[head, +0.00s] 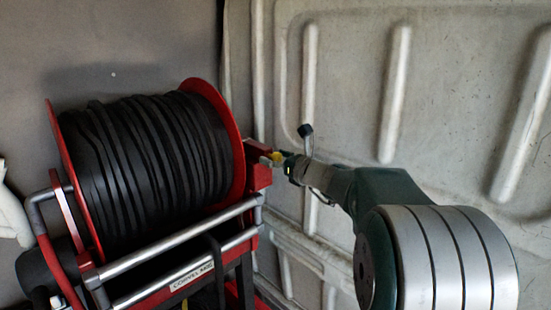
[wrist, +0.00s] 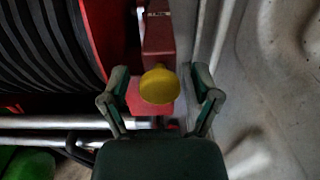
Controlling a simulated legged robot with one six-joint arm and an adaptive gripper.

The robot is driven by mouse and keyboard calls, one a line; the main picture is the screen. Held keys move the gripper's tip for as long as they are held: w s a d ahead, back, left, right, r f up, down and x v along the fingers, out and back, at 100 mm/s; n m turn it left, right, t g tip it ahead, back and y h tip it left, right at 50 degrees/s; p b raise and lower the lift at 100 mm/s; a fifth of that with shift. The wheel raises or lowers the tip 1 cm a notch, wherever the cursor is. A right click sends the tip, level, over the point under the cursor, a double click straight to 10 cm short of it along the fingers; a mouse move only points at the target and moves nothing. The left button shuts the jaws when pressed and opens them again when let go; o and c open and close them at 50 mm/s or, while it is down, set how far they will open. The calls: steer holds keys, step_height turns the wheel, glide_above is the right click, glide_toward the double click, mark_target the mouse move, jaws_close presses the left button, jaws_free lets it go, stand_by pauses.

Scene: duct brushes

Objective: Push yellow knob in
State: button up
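The yellow knob (wrist: 158,86) sits on the end of a red bracket (wrist: 158,35) beside the hose reel. In the wrist view my gripper (wrist: 161,92) is open, with one finger on each side of the knob and a gap on both sides. I cannot tell how far the knob is from my palm. In the head view the knob (head: 277,157) shows small at the right side of the reel, and my gripper (head: 287,160) is right up against it, partly hidden by my wrist. I cannot tell whether they touch.
The reel with black hose (head: 145,160) and red flanges stands at left on a frame with silver bars (head: 175,245). A pale ribbed wall panel (head: 350,80) is close behind and to the right. A green object (wrist: 28,164) shows at the wrist view's lower left.

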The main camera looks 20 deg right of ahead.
steer(key=shift+s, duration=0.1)
steer(key=v, duration=1.1)
steer(key=shift+s+d, duration=0.15)
steer(key=shift+s, duration=0.25)
steer(key=s+a+f+n+g+y, duration=0.1)
steer(key=s+a+f+n+g, duration=0.35)
steer(key=a+n, duration=0.4)
steer(key=s+a+f+n+g, duration=0.3)
steer(key=s+a+n+g, duration=0.3)
steer(key=a, duration=0.4)
steer(key=s+f+n+h, duration=0.3)
steer(key=s+n, duration=0.3)
steer(key=n, duration=0.2)
steer(key=s+f+n+h, duration=0.3)
steer(key=s+n, duration=0.3)
steer(key=n, duration=0.3)
steer(key=shift+s+d+g+h, duration=0.25)
steer(key=shift+d+g+h, duration=0.2)
steer(key=shift+h, duration=0.15)
steer(key=shift+a+n, duration=0.1)
steer(key=shift+n, duration=0.15)
